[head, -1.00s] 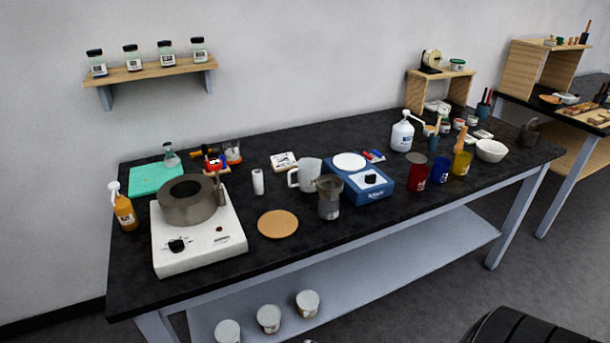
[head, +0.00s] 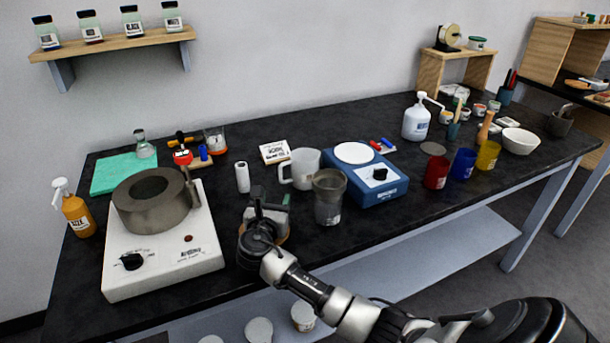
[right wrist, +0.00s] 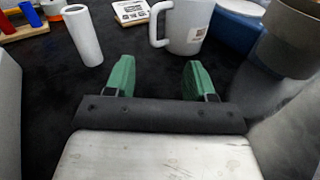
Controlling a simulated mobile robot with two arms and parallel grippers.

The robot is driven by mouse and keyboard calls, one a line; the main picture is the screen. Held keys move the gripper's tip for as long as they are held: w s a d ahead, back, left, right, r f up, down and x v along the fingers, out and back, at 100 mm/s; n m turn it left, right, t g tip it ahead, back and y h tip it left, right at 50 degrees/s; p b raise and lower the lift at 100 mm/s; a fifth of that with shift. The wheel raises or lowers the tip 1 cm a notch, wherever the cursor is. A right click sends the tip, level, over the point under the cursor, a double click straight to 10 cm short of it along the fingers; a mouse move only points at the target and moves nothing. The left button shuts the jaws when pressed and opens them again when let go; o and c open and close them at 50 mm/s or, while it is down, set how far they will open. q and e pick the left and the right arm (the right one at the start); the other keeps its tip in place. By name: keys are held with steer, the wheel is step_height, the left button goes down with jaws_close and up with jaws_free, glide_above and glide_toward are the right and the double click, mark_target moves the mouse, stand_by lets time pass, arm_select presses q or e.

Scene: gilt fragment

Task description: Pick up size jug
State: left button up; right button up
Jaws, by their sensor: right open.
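The jug (head: 303,168) is a pale, whitish vessel with a handle on its left side. It stands upright on the black table, left of the blue scale. In the right wrist view the jug (right wrist: 187,25) is ahead of the fingers, its handle toward the left and a small label on its side. My right gripper (head: 272,198) is over the table in front of the jug, apart from it. Its green fingers (right wrist: 160,78) are spread with nothing between them. My left gripper is not in view.
A grey, dark-rimmed container (head: 329,200) stands close to the jug's front right. A white cylinder (head: 242,177) stands to its left and a labelled box (head: 275,152) behind. The blue scale (head: 377,188) is at right, a white hotplate (head: 165,255) at left. The cork disc is mostly hidden under my gripper.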

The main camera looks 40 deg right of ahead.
mark_target(298, 171)
steer(key=shift+w+d+r, duration=0.25)
steer(key=shift+w+r, duration=0.1)
steer(key=shift+r, duration=0.15)
steer(key=x, duration=0.3)
steer(key=shift+w+d, duration=0.4)
steer(key=shift+d, duration=0.05)
steer(key=x, duration=0.5)
steer(key=shift+a, duration=0.1)
steer(key=shift+w, duration=0.2)
steer(key=shift+c, duration=0.7)
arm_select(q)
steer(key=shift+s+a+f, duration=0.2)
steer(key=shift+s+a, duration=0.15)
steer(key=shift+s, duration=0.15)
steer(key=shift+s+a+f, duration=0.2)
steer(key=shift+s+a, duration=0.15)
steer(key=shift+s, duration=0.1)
arm_select(e)
steer(key=shift+r, duration=0.1)
jaws_close()
